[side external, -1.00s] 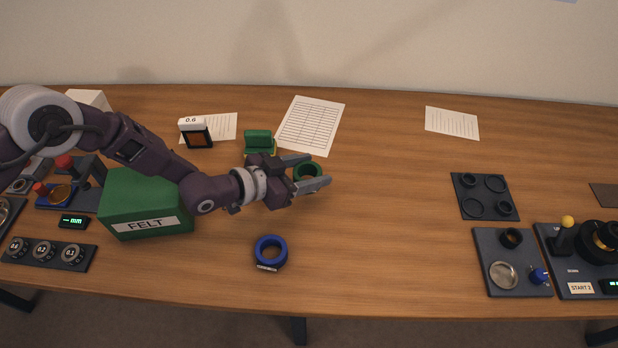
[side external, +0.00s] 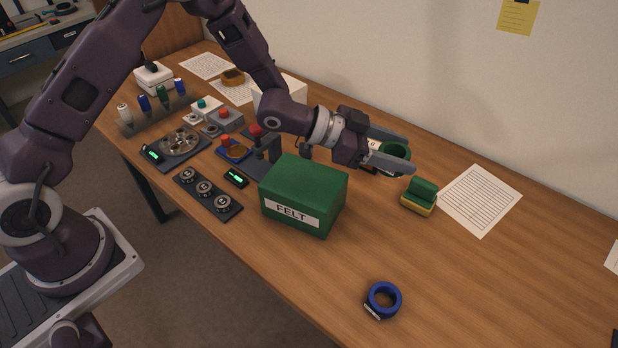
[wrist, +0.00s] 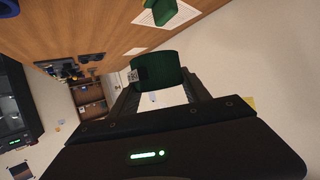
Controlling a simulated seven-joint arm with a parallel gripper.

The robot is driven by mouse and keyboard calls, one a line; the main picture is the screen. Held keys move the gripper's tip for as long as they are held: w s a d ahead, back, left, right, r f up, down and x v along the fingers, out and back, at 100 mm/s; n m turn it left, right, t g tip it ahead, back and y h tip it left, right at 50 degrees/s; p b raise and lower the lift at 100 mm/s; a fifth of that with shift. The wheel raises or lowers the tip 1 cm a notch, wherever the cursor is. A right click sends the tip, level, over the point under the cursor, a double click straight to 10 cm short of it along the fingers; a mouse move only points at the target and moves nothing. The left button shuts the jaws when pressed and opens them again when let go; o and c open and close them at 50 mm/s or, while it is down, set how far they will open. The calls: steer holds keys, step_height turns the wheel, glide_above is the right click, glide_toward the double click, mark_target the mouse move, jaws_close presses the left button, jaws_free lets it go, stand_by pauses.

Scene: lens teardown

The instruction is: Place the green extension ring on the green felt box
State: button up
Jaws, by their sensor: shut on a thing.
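The green extension ring (side external: 396,154) is between the fingers of my gripper (side external: 408,153), which is shut on it. It also shows in the wrist view (wrist: 158,72) as a dark green cylinder with a small square code on its side, held between my gripper's fingers (wrist: 162,95). The green felt box (side external: 318,181), with a white FELT label on its front, stands on the table. In the side view my gripper and the ring appear up and right of the box, apart from it, and seem to be above the table.
A blue ring (side external: 384,300) lies near the front edge. A green and yellow block (side external: 420,197) stands right of the box, beside a printed sheet (side external: 480,200). A dial panel (side external: 207,194) and a red-knobbed stand (side external: 262,150) are left of the box. The table right of the box is mostly clear.

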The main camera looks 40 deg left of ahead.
steer(key=s+a+r, duration=0.3)
steer(key=s+a, duration=0.1)
steer(key=a, duration=0.6)
steer(key=r, duration=0.1)
glide_above(306, 179)
steer(key=shift+g, duration=0.3)
step_height(306, 179, down, 10)
steer(key=shift+r, duration=0.25)
steer(key=shift+f, duration=0.1)
steer(key=o, duration=1.5)
